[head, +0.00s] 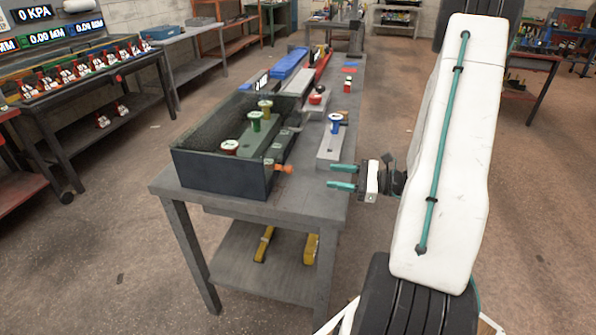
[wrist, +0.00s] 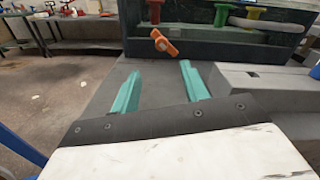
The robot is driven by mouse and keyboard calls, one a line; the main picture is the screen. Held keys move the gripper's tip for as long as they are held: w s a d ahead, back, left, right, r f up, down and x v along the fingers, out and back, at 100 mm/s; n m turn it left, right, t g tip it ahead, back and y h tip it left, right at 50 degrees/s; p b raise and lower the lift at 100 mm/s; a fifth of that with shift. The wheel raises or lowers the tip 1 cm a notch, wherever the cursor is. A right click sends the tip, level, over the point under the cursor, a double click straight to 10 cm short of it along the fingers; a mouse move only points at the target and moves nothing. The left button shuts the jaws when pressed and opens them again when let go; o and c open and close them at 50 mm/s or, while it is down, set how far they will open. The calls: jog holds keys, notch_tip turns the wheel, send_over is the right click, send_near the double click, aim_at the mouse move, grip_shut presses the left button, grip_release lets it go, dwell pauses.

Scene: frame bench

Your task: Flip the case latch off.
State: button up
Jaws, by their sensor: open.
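The case is a dark, open-topped box (head: 220,175) on the near end of the grey bench. Its latch is an orange handle (head: 284,168) on the wall near the right front corner. In the wrist view the latch (wrist: 165,42) looks tilted, sloping down to the right, against the dark case wall (wrist: 215,45). My gripper (head: 332,176), with teal fingers, is open and empty, to the right of the latch. In the wrist view the latch shows beyond and between the fingertips (wrist: 158,76), apart from them.
Inside the case stand red, green and yellow knobs (head: 256,122). A grey block with a blue knob (head: 335,124) stands on the bench right of the case. The bench top (head: 228,201) is bare near its front edge.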

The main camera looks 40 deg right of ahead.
aim_at(292, 170)
jog(key=shift+w+f, duration=0.1)
jog(key=shift+w, duration=0.1)
jog(key=x, duration=1.1)
jog(key=shift+w+a, duration=0.1)
jog(key=shift+w, duration=0.2)
grip_shut()
